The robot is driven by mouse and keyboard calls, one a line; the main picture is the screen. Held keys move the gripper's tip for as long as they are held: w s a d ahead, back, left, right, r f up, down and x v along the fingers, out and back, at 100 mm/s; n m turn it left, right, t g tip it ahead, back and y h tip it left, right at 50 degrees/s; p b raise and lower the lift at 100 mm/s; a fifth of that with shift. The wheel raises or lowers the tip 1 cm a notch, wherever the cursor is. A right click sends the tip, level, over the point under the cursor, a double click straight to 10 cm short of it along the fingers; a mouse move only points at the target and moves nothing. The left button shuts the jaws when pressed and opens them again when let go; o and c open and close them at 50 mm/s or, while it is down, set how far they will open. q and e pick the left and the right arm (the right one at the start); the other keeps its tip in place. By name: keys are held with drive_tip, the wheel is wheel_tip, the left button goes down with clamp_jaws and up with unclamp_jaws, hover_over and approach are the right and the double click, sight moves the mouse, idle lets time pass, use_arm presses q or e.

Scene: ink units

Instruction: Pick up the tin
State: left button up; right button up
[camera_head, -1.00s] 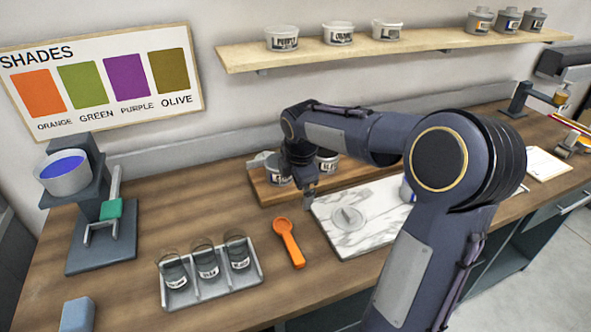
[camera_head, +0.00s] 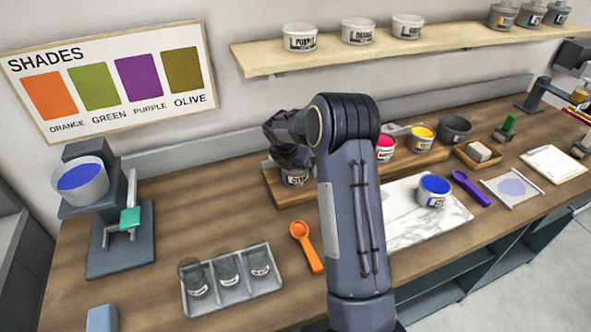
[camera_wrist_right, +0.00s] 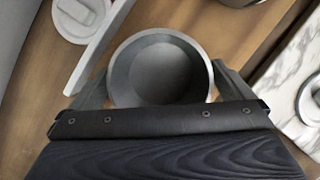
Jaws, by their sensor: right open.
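A small grey-white tin (camera_head: 295,179) with a dark label stands at the left end of a wooden rack (camera_head: 275,197) in the head view. My right gripper (camera_head: 290,160) is low over it, and the arm partly hides the area. In the right wrist view the tin's round, open grey mouth (camera_wrist_right: 160,72) lies between the two fingers of my right gripper (camera_wrist_right: 160,88). The fingers are open, one on each side of the tin; whether they touch it I cannot tell. My left gripper is out of view.
Pink-red (camera_head: 385,147) and yellow (camera_head: 421,137) tins stand farther right on the rack. A blue tin (camera_head: 433,190) stands on a marble slab (camera_head: 455,220). An orange scoop (camera_head: 306,246) and a tray of small cups (camera_head: 235,300) lie in front.

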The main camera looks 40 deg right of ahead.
drive_tip(key=shift+d+f, duration=0.1)
drive_tip(key=shift+f, duration=0.05)
drive_tip(key=c, duration=1.3)
drive_tip(key=shift+c, duration=0.2)
drive_tip(key=shift+w+r, duration=0.1)
drive_tip(key=shift+r, duration=0.5)
wheel_tip(320, 180, up, 2)
drive_tip(key=shift+r+b, duration=0.2)
drive_tip(key=shift+b, duration=0.2)
drive_tip(key=s+a+r+b, duration=0.3)
drive_tip(key=s+a+r, duration=0.4)
drive_tip(key=a, duration=0.5)
wheel_tip(320, 180, up, 2)
drive_tip(key=shift+s+r+b, duration=0.25)
drive_tip(key=shift+b, duration=0.1)
